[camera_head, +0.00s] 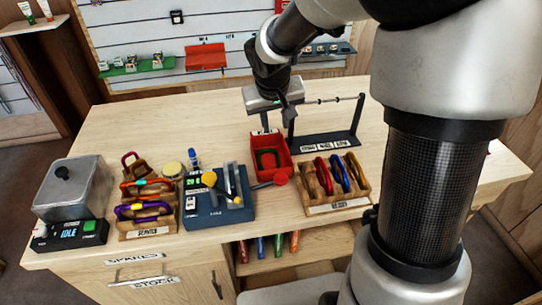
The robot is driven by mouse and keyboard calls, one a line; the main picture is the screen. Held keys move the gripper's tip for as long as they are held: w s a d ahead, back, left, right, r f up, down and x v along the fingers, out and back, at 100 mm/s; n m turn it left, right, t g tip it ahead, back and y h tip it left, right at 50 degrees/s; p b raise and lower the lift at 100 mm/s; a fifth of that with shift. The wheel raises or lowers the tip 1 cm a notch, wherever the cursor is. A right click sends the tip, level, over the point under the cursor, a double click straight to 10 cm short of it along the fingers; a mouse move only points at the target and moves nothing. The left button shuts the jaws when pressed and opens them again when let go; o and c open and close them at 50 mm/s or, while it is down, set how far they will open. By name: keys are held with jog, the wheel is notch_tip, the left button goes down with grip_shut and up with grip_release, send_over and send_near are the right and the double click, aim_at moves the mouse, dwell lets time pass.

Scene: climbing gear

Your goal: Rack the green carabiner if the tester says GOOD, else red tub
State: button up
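A green loop that looks like the green carabiner (267,152) lies inside the red tub (288,160) near the table's middle. My gripper (265,124) points down above the back edge of the tub. Its fingers are small and partly hidden, so I cannot tell whether they are open or hold anything. A tester box (68,236) at the front left shows IDLE. A blue device (212,212) with a yellow knob and a red-knobbed lever stands left of the tub.
A wooden tray (338,206) of several coloured carabiners stands right of the tub. Another wooden holder (149,232) with carabiners and a grey metal box (73,188) are at the left. The back left and right end of the tabletop are clear.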

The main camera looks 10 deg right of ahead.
jog(key=p+v, duration=0.1)
jog(key=v, duration=1.5)
jog(key=s+d+r+p, duration=0.1)
jog(key=s+r+p, duration=0.1)
jog(key=s, duration=0.7)
jog(key=s+d+r+t+y+p, duration=0.1)
jog(key=s+p, duration=0.3)
jog(key=s, duration=0.6)
jog(key=shift+d+r, duration=0.2)
jog(key=shift+r, duration=0.35)
jog(key=shift+a, duration=0.1)
